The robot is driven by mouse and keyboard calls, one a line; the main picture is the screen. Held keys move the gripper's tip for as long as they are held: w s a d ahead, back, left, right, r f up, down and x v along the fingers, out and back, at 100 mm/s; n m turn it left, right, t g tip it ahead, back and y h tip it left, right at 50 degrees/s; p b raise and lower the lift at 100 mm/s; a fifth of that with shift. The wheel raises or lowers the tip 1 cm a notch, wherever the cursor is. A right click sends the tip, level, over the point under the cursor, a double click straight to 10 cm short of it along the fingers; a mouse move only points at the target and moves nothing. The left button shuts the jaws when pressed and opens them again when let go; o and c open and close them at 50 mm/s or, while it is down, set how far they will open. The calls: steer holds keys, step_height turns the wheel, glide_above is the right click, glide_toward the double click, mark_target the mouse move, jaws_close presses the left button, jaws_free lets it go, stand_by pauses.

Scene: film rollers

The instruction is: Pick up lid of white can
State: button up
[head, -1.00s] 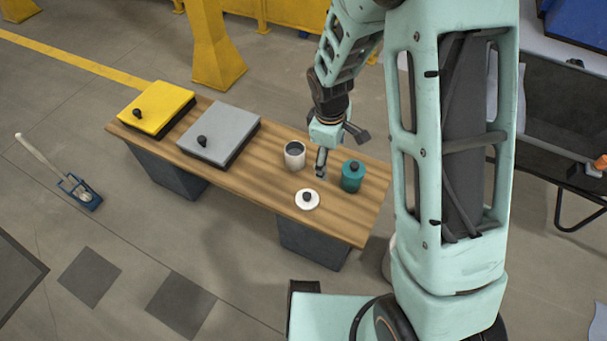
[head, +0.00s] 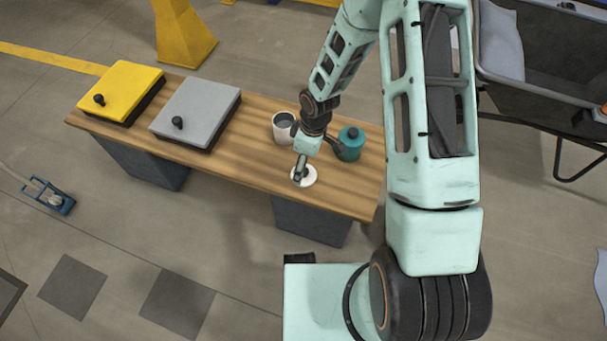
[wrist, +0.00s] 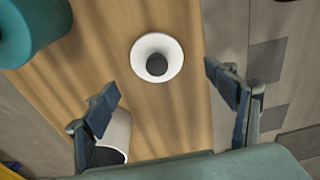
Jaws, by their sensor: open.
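The white lid (head: 310,179), a round disc with a dark knob, lies flat on the wooden table near its front edge. In the wrist view the lid (wrist: 158,41) shows whole, with its knob (wrist: 156,65) up. My gripper (wrist: 160,82) is open and empty, its two fingers apart on either side of the lid's line in that view. In the head view one finger hides part of the lid and its knob. The white can (head: 283,128) stands open behind the lid; it is partly hidden by a finger in the wrist view (wrist: 117,131).
A teal can with its lid on (head: 350,142) stands close to my gripper on the right. A grey box (head: 198,112) and a yellow box (head: 122,92) sit farther left on the table (head: 245,150). The tabletop left of the lid is clear.

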mark_target(309, 178)
steer(key=f+b, duration=0.1)
steer(key=f, duration=0.1)
steer(key=f+b, duration=0.1)
steer(key=f, duration=0.2)
steer(key=shift+w+a+f, duration=0.15)
steer(key=shift+w+f, duration=0.05)
steer(key=shift+f, duration=0.05)
steer(key=shift+r, duration=0.1)
steer(key=c, duration=1.2)
